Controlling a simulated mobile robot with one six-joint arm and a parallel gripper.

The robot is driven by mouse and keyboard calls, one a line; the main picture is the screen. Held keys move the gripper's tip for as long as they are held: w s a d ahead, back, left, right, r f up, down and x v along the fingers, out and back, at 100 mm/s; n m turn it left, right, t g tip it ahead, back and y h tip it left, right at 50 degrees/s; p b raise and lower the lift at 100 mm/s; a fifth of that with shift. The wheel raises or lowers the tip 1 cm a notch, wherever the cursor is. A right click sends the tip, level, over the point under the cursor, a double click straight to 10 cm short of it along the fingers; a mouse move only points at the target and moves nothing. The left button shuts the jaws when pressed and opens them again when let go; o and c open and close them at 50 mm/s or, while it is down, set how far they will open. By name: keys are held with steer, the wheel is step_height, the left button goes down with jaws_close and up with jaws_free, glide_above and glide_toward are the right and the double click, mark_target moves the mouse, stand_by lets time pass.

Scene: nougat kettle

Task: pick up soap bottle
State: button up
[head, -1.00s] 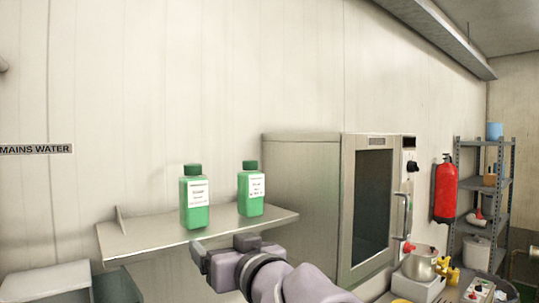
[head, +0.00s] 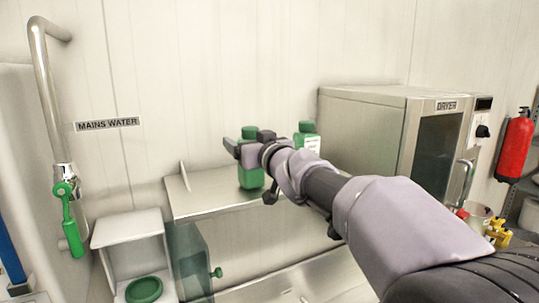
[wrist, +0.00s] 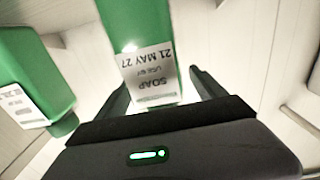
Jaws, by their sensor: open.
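The soap bottle is green, with a white label reading SOAP and 21 MAY 27, upside down in the wrist view (wrist: 150,72). In the head view it appears to be the left bottle (head: 251,178) on the metal shelf (head: 205,203), upright and partly hidden by my gripper (head: 247,144). In the wrist view my gripper (wrist: 160,92) is open, with the soap bottle seen between its two dark fingers. I cannot tell how deep the bottle sits between them.
A second green bottle (head: 308,137) stands to the right on the shelf, partly behind my arm; it is also close at left in the wrist view (wrist: 32,72). A metal dryer (head: 365,130) stands right of the shelf. A green-handled tap (head: 66,205) is at left.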

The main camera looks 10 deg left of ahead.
steer(key=shift+f+x, duration=0.25)
steer(key=shift+x, duration=1)
steer(key=shift+s+d+r, duration=0.1)
steer(key=shift+s+d, duration=0.05)
steer(key=shift+d, duration=0.1)
steer(key=shift+c, duration=0.4)
steer(key=shift+s+d, duration=0.1)
steer(key=shift+s, duration=0.05)
steer(key=c, duration=0.4)
jaws_close()
